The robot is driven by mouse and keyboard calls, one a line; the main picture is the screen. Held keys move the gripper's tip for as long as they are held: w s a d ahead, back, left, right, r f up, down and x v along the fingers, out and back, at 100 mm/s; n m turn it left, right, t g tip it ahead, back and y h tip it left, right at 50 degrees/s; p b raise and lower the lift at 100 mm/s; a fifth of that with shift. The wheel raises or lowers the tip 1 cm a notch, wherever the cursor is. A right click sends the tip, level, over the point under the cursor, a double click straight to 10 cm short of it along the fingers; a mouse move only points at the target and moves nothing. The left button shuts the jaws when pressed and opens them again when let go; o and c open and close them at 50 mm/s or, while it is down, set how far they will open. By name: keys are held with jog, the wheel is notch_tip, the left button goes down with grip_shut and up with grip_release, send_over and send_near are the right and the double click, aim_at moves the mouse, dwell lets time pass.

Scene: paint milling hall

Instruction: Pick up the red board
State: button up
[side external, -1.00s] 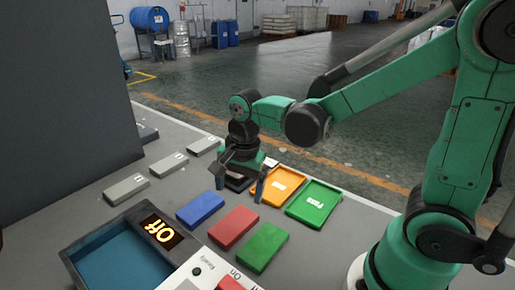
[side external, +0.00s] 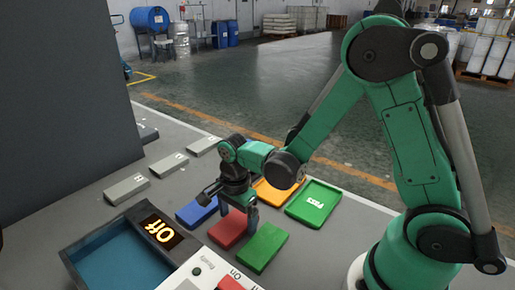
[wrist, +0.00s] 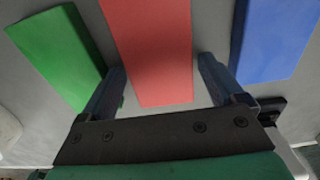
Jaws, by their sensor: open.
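The red board (side external: 227,232) lies flat on the grey table between the blue board (side external: 194,212) and the green board (side external: 263,246). My gripper (side external: 238,212) is open and empty, pointing down over the red board and hiding part of it. In the wrist view, the red board (wrist: 150,40) runs between the two spread fingers (wrist: 163,82). One finger is over the gap towards the green board (wrist: 55,50), the other over the gap towards the blue board (wrist: 268,35). I cannot tell the exact finger height, and neither finger clearly touches the board.
A green tray marked PASS (side external: 314,203) and a partly hidden orange tray (side external: 272,194) lie behind the boards. Several grey blocks (side external: 126,188) lie left.

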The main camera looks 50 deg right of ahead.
aim_at(234, 213)
jog(key=c, duration=1.1)
jog(key=shift+o, duration=0.2)
jog(key=shift+r, duration=0.15)
notch_tip(234, 213, up, 20)
dwell(1.6)
